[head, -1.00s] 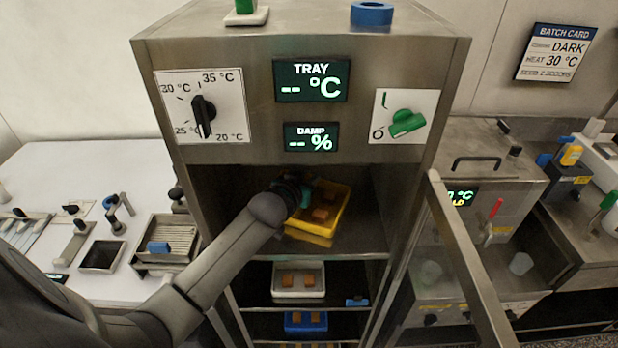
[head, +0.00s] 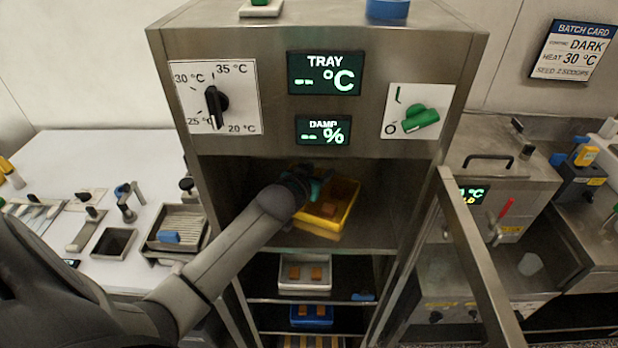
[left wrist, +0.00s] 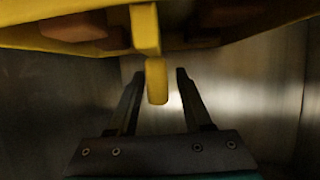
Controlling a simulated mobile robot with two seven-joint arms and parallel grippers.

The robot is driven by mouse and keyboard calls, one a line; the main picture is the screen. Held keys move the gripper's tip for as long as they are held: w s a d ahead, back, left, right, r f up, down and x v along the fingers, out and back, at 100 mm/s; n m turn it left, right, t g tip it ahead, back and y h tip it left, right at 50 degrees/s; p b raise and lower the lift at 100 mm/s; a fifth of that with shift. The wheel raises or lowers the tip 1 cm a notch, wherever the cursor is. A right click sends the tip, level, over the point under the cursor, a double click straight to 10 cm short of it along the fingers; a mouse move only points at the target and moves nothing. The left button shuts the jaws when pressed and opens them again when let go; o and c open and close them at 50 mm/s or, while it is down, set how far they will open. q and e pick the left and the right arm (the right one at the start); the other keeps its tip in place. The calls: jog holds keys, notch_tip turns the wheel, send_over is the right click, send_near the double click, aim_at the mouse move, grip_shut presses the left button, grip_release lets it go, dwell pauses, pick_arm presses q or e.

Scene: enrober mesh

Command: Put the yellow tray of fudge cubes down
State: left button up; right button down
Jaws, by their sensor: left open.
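The yellow tray (head: 347,217) is in the top open compartment of the steel cabinet, with a brown fudge cube (head: 328,209) visible in it. A yellow patch just under it may be its reflection in the shelf. My left gripper (left wrist: 158,75) is at the tray's near left side; my wrist hides that corner in the head view. In the left wrist view its two fingers are apart, with a yellow tab of the tray (left wrist: 145,28) between or just beyond them. I cannot tell whether they touch it. My right gripper is not in view.
The cabinet's door (head: 480,255) stands open at the right. Lower shelves hold a white tray (head: 304,287) and a blue tray (head: 311,322) with brown cubes. A white worktop (head: 95,160) with tools lies at the left.

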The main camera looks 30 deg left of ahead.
pick_arm(q)
jog(key=v, duration=1.1)
jog(key=shift+s+p, duration=0.3)
jog(key=shift+p, duration=0.15)
jog(key=shift+r, duration=0.15)
